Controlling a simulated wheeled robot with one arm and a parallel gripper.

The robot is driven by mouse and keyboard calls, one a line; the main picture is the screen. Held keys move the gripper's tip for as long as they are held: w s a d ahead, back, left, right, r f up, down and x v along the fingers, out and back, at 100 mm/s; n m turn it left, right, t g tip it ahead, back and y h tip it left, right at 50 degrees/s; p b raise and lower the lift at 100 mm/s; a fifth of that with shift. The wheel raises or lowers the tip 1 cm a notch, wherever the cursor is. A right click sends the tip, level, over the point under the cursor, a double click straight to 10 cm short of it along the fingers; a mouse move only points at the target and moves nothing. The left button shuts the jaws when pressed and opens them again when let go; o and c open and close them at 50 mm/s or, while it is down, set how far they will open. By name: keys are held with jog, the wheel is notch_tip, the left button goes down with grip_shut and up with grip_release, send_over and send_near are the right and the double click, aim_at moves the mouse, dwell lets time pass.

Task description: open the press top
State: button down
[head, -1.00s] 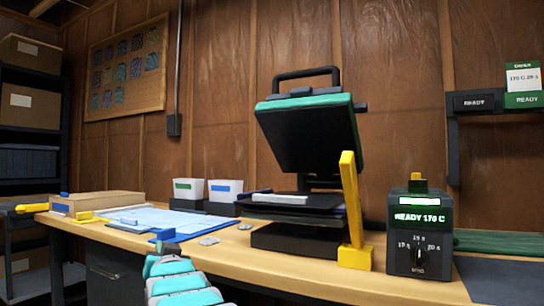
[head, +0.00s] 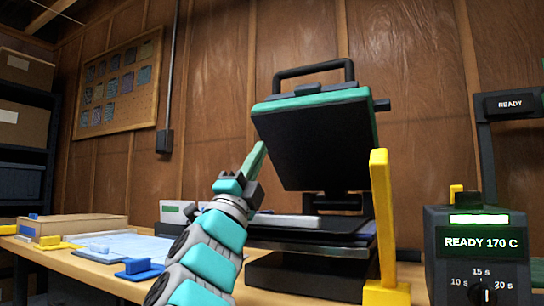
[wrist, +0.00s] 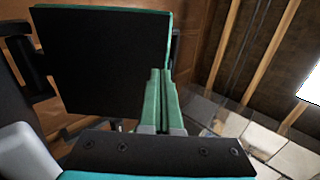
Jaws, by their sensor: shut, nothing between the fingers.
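The press top (head: 312,145) is a dark plate with a teal edge and a black handle (head: 314,72). It stands raised and tilted up, well clear of the lower part of the press (head: 320,238). My gripper (head: 261,148) is shut and empty, its teal fingers pointing up near the left edge of the press top. In the wrist view the fingers (wrist: 159,75) overlap the lower right edge of the press top (wrist: 105,65); I cannot tell whether they touch it. My arm hides part of the press's left side.
A yellow upright lever (head: 382,215) stands right of the press. A control box (head: 474,245) reading "READY 170 C" is further right. A white bin (head: 174,211), papers (head: 115,246) and a blue block (head: 140,267) lie to the left. A wooden wall is behind.

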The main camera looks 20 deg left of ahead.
aim_at(278, 117)
jog(key=p+x, duration=0.6)
jog(key=x, duration=0.3)
jog(key=shift+s+r, duration=0.1)
jog(key=shift+r, duration=0.1)
jog(key=shift+w+d+r+p, duration=0.1)
jog(key=shift+w+r+p, duration=0.15)
jog(key=shift+w+p, duration=0.15)
